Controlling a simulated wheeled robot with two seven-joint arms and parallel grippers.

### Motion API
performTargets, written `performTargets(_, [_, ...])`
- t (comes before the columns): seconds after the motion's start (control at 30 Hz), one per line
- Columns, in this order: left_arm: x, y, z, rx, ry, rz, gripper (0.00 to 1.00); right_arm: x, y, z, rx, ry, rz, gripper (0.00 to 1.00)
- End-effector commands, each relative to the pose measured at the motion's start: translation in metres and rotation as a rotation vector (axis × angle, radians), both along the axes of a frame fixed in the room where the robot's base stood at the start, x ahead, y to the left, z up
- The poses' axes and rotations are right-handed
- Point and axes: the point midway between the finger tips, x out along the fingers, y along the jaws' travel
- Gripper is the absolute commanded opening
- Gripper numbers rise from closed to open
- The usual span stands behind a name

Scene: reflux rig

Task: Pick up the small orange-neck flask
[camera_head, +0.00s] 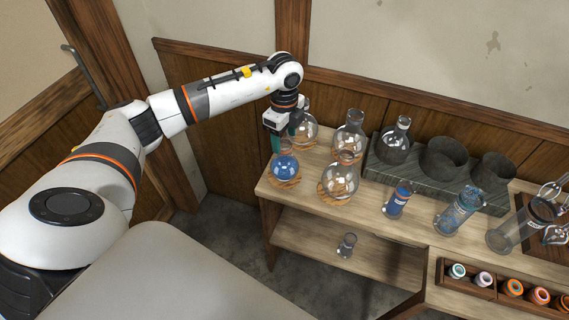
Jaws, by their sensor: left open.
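My left gripper (284,137) is open and points down at the left end of the wooden bench. It is just above a round flask with blue liquid (285,168), which stands on a cork ring; the gripper hides this flask's neck. A clear round flask (307,133) stands partly hidden behind the gripper. Larger clear flasks stand to the right, one in front (340,182) and one behind (349,138). I cannot make out an orange neck on any of them, so I cannot tell which is the small orange-neck flask. My right gripper is not in view.
A dark stone block (440,180) holds heating wells, one with a flask (397,136). Bottles and a glass cylinder (518,226) stand right of centre. A rack of coloured caps (500,285) is at lower right. A small glass (347,245) sits on the lower shelf.

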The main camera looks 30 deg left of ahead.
Motion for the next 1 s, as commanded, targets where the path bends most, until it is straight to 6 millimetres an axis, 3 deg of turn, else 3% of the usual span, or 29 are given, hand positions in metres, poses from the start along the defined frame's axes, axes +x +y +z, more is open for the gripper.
performTargets(0.3, [0.0,0.0,-0.042,-0.002,0.004,0.0,0.6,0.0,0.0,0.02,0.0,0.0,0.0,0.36])
performTargets(0.6, [0.001,0.0,-0.051,-0.002,0.0,-0.001,0.6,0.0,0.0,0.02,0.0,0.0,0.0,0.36])
performTargets(0.67, [0.001,0.0,-0.051,-0.002,0.0,-0.001,0.53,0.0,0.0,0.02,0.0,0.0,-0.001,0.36])
performTargets(0.87, [0.001,0.0,-0.05,-0.003,0.0,-0.001,0.21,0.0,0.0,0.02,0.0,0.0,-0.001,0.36])
performTargets(1.0, [0.001,0.0,-0.05,-0.003,-0.002,-0.001,0.18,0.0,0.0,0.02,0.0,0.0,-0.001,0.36])
